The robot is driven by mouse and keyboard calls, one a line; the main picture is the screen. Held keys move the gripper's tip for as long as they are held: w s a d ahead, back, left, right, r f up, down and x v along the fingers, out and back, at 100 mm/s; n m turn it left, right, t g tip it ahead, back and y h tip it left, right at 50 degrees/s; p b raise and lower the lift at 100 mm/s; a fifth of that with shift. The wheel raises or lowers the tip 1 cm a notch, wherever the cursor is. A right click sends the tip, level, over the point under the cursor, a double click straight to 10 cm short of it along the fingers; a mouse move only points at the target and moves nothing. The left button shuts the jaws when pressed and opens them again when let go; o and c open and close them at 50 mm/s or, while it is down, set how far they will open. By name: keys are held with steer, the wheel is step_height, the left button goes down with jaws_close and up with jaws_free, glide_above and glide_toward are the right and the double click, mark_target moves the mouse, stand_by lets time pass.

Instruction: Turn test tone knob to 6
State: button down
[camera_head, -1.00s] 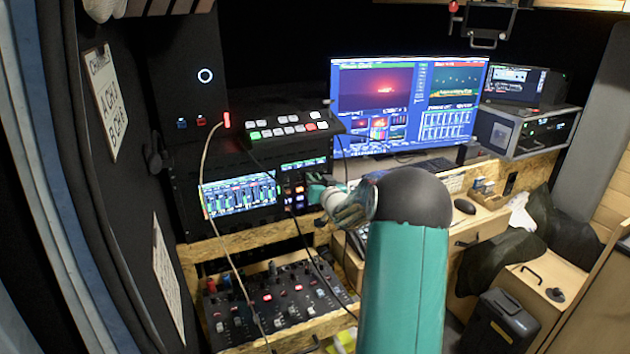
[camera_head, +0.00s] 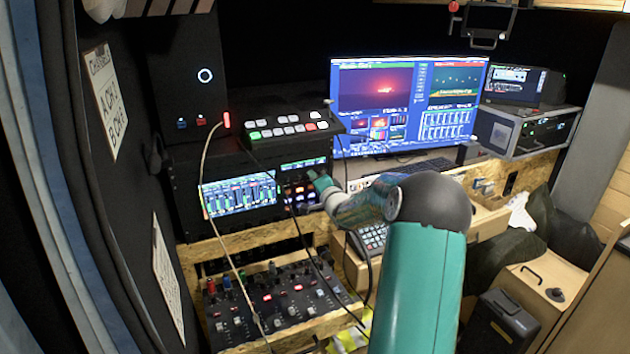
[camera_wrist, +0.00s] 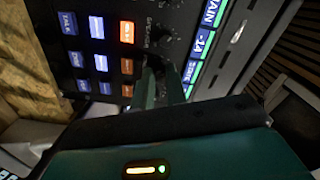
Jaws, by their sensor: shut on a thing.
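My gripper (camera_wrist: 162,82) reaches the front of a dark rack panel (camera_wrist: 185,22) in the wrist view. Its two green fingers are close together, shut on a small knob that they almost wholly hide. I cannot read the knob's label or its pointer. In the head view my gripper (camera_head: 316,180) is at the right end of the rack, just right of the lit buttons (camera_head: 298,192). The knob cannot be made out there.
Lit orange and white buttons (camera_wrist: 127,33) sit left of the fingers, and a green-lit display (camera_wrist: 205,42) sits to their right. A mixer panel (camera_head: 275,300) lies below, with loose cables hanging across the rack.

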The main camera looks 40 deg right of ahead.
steer(key=shift+a+m, duration=0.1)
steer(key=shift+m, duration=6.6)
steer(key=c, duration=1.7)
jaws_free()
steer(key=shift+m, duration=0.3)
steer(key=v, duration=1.3)
steer(key=shift+s, duration=0.35)
